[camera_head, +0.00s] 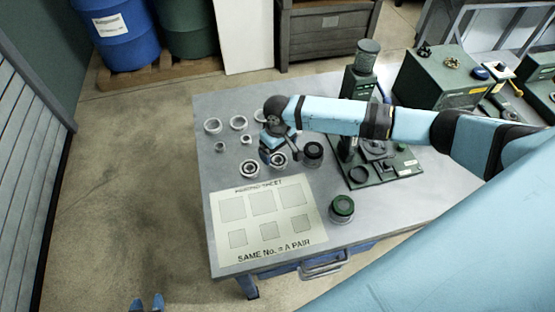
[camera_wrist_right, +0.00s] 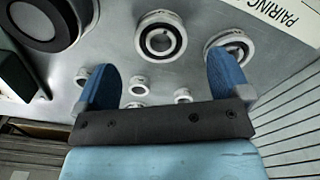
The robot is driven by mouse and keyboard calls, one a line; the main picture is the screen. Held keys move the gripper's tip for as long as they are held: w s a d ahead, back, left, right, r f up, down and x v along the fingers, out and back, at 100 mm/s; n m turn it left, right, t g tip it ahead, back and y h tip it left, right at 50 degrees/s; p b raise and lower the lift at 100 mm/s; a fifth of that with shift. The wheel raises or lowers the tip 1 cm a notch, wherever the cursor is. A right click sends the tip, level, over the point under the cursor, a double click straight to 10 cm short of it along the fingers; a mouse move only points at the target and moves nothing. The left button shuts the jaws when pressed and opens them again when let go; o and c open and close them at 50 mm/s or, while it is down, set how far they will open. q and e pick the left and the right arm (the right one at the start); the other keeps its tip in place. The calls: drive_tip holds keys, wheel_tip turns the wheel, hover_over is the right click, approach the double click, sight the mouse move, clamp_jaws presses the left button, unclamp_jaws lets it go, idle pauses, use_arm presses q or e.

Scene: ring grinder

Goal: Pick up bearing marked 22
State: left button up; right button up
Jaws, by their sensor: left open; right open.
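Two dark-centred bearings lie on the grey table by the pairing sheet: a left one (camera_head: 250,168) and a right one (camera_head: 278,160), partly covered by my right gripper (camera_head: 272,154). In the right wrist view, one bearing (camera_wrist_right: 161,40) shows between and beyond the open blue fingers (camera_wrist_right: 162,62). Another bearing (camera_wrist_right: 232,42) is partly behind the right-hand finger. The fingers hold nothing. No number is readable on any bearing. My left gripper (camera_head: 147,303) is open and empty at the bottom edge of the head view, low and off the table.
Several pale rings (camera_head: 212,125) lie behind the bearings. A black round part (camera_head: 313,153) stands right of them. The pairing sheet (camera_head: 295,225) has empty squares. A green-topped jar (camera_head: 342,207) and a green press (camera_head: 385,172) stand to the right.

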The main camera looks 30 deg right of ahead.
sight(278, 158)
wheel_tip(278, 158, down, 5)
drive_tip(key=shift+f+p, duration=0.1)
drive_tip(key=shift+p, duration=0.55)
drive_tip(key=c, duration=1.1)
